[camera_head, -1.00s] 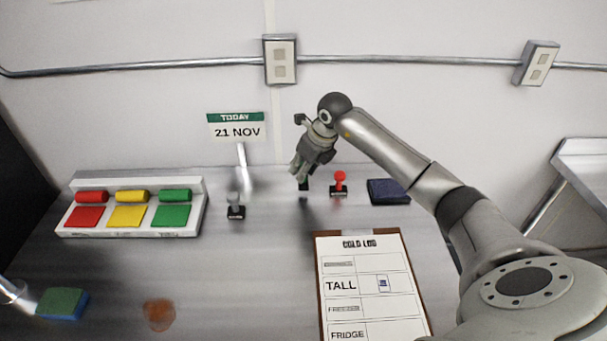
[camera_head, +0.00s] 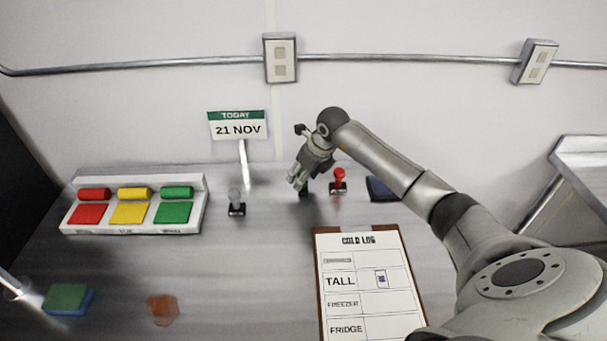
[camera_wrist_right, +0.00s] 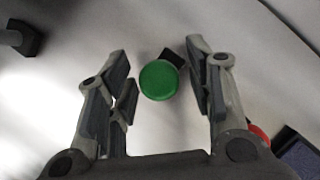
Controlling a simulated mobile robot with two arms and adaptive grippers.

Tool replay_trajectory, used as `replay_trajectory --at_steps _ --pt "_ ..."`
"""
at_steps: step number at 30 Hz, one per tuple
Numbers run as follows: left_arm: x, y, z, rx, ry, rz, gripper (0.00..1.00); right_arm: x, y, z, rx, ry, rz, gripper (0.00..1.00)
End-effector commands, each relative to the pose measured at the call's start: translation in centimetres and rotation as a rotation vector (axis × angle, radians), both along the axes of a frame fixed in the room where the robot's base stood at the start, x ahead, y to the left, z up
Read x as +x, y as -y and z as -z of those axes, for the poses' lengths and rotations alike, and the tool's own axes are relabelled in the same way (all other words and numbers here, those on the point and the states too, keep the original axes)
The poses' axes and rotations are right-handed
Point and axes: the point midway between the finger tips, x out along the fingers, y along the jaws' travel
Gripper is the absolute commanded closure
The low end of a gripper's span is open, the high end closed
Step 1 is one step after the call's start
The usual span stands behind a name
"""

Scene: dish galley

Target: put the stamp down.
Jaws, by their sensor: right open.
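The stamp with a round green knob (camera_wrist_right: 158,80) shows between the fingers of my right gripper (camera_wrist_right: 160,92) in the wrist view. The gripper is open, with a gap on both sides of the knob. Part of the dark base shows behind the knob. In the head view my right gripper (camera_head: 298,178) is low over the back of the counter, and a bit of the green stamp (camera_head: 304,188) shows below its fingers. The fingers hide most of the stamp, so its contact with the counter is hard to see. My left gripper is not in view.
A red stamp (camera_head: 339,181) and a dark ink pad (camera_head: 380,189) stand right of the gripper. A grey-knobbed stamp (camera_head: 236,202) stands left, near the date sign (camera_head: 238,125). A clipboard (camera_head: 319,290) lies in front. A tray (camera_head: 130,231), sponge (camera_head: 68,298) and orange stain (camera_head: 163,309) are left.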

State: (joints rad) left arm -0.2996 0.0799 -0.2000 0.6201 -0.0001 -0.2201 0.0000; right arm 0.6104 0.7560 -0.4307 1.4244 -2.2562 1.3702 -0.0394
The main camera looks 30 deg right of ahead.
Motion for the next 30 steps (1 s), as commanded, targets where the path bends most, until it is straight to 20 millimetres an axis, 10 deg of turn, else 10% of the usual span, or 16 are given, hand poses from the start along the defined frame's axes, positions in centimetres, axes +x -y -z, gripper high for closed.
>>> replay_trajectory --at_steps 8,30 --pt "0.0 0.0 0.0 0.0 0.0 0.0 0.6 -0.2 0.1 -1.0 -0.001 0.003 -0.001 0.52" --pt "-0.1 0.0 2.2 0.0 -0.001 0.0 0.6 -4.5 1.1 -11.3 0.0 0.0 0.001 0.52"
